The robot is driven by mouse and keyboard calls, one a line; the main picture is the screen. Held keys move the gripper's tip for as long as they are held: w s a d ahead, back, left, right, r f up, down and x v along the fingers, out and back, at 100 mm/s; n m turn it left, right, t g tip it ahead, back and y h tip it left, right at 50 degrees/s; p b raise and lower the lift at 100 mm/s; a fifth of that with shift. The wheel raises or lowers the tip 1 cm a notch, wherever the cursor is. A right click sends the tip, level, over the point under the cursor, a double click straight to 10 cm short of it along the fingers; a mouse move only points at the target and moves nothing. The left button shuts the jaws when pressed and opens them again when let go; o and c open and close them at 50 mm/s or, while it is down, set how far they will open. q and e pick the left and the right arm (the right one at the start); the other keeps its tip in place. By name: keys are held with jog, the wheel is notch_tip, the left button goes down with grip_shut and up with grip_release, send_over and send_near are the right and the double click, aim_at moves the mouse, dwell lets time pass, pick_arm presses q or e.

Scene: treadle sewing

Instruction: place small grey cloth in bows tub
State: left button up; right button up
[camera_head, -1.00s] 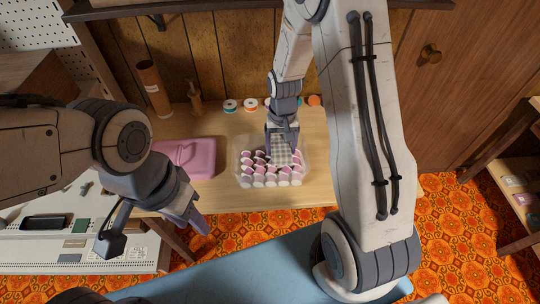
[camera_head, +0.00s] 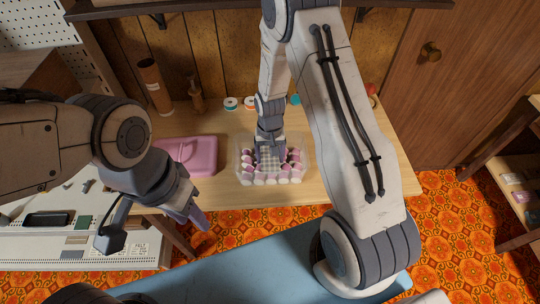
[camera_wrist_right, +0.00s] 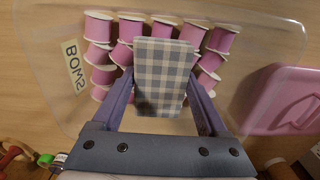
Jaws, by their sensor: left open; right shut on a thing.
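The small grey cloth (camera_head: 270,162) is a grey-and-white checked piece, also large in the right wrist view (camera_wrist_right: 161,75). My right gripper (camera_head: 269,147) is shut on it, with one finger at each side. The cloth is over the bows tub (camera_head: 239,143), a clear tub with a "BOWS" label (camera_wrist_right: 75,67) on its wall. Several pink spools (camera_head: 271,179) fill the tub, and the cloth hides some of them. Whether the cloth touches the spools I cannot tell. My left gripper (camera_head: 197,217) is open and empty, off the table's front left.
A pink case (camera_head: 190,155) lies on the wooden table left of the tub. Small coloured reels (camera_head: 231,104) and a brown cylinder (camera_head: 153,86) stand along the back. Bare table (camera_head: 350,190) shows right of the tub, partly behind my right arm.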

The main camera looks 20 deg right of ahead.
jog(key=o, duration=1.2)
jog(key=shift+o, duration=0.2)
notch_tip(320, 180, up, 12)
jog(key=s+a+r+n, duration=0.4)
jog(key=s+a+r, duration=0.35)
jog(key=a, duration=0.25)
jog(key=s+a+r+n, duration=0.1)
jog(key=s+r+n, duration=0.1)
jog(key=s, duration=0.6)
jog(key=s+a+r+n+y, duration=0.1)
jog(key=s+n, duration=0.3)
jog(key=s, duration=0.4)
jog(key=shift+s+a+r+n+b, duration=0.2)
jog(key=shift+a+r+n+b, duration=0.25)
jog(key=shift+a, duration=0.25)
